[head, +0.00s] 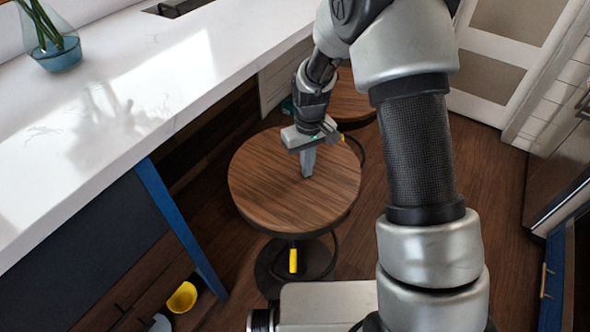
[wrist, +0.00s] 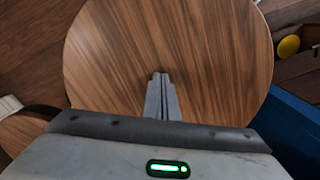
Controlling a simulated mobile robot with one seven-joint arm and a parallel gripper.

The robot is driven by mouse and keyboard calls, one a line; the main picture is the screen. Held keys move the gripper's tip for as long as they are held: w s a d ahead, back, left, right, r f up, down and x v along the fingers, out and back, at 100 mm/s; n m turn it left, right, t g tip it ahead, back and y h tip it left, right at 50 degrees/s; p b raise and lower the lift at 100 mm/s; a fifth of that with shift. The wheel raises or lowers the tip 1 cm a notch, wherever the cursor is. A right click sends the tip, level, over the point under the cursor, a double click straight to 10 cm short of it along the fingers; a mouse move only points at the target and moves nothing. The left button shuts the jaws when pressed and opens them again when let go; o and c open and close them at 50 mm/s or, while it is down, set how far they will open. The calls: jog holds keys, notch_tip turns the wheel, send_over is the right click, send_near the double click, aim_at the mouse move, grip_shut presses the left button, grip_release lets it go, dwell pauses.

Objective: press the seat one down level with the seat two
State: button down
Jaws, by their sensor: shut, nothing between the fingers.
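A round wooden stool seat (head: 285,200) stands in the middle of the head view, on a dark post and round base with a yellow lever (head: 293,260) under its front edge. A second round wooden seat (head: 350,100) is behind it, partly hidden by my arm. I cannot tell which is seat one. My gripper (head: 307,172) is shut and empty, pointing down over the back middle of the nearer seat, its tips at or very near the wood. In the wrist view, the closed fingers (wrist: 160,80) lie over the same seat (wrist: 220,60).
A white counter (head: 120,90) runs along the left, with a blue glass vase (head: 58,52) on it. A blue counter leg (head: 180,225) stands left of the nearer stool. Wooden floor is open to the right.

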jog(key=shift+s+f+b, duration=0.1)
jog(key=shift+f+b, duration=2.5)
jog(key=shift+f, duration=1.4)
jog(key=shift+r+p, duration=2.45)
jog(key=shift+r, duration=1.2)
